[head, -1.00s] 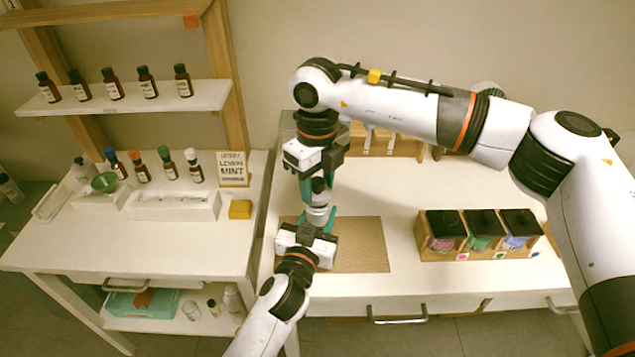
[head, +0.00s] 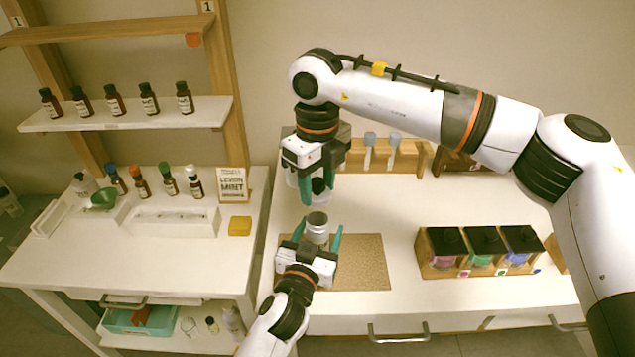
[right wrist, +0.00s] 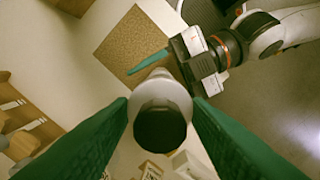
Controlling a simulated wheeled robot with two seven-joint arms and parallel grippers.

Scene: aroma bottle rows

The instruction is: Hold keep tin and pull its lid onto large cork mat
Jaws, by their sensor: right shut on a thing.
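The keep tin (head: 317,230) is a small silver can, upright with its top uncovered, at the back left of the large cork mat (head: 365,265). My left gripper (head: 318,234) has its teal fingers spread on either side of the tin, with gaps showing. My right gripper (head: 317,192) is above and behind the tin, pointing down, shut on the dark lid (head: 318,185). In the right wrist view the lid (right wrist: 160,130) is a black disc between the green fingers, with a pale round part behind it. Whether the tin rests fully on the mat is unclear.
A wooden rack of three dark-lidded jars (head: 482,250) stands right of the mat. A wooden holder (head: 380,155) is at the back. The mat's right part is clear.

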